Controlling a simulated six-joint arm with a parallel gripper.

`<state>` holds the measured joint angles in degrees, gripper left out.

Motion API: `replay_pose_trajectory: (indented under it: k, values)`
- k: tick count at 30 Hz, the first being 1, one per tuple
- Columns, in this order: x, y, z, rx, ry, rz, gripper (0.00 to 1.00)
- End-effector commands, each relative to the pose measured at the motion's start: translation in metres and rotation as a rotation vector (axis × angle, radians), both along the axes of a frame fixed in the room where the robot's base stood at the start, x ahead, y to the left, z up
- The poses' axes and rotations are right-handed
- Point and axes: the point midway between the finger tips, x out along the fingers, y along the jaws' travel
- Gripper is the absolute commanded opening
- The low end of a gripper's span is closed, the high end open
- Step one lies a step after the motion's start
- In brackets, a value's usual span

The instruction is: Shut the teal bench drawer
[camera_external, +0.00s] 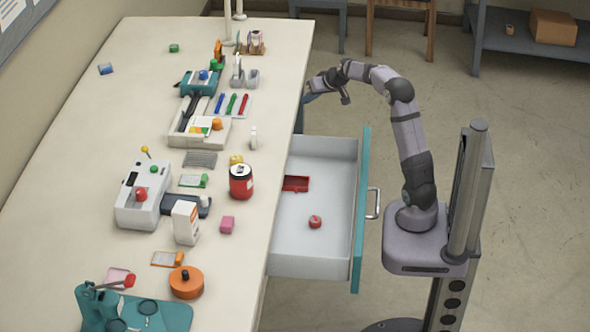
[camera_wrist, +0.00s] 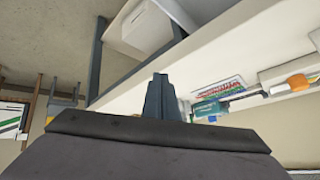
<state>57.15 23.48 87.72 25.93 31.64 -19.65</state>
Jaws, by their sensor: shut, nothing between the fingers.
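The teal bench drawer (camera_external: 361,220) is pulled out from the right side of the bench. Its front is teal, its inside is pale grey, and a metal handle (camera_external: 374,203) is on the outer face. A red tray (camera_external: 296,184) and a small red round item (camera_external: 315,222) lie inside. My gripper (camera_external: 308,97) is beside the bench's right edge, beyond the drawer's far end and apart from the handle. In the wrist view my gripper (camera_wrist: 160,97) has its fingers together and empty. A pale box side, seemingly the drawer (camera_wrist: 138,28), shows at the top there.
The bench top (camera_external: 95,150) holds a red can (camera_external: 241,182), an orange round item (camera_external: 186,282), a teal stand and several small tools. A shelf with a cardboard box (camera_external: 553,27) stands at the back right. The floor right of the drawer is clear up to my base.

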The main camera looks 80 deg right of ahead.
Motion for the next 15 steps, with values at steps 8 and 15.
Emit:
replay_pose_trajectory:
  k: [8,15]
  values:
    - [-0.169,-0.008,-0.027,0.397,0.077,-0.604,0.0]
    - [-0.292,0.048,-0.054,0.762,0.006,-1.244,0.0]
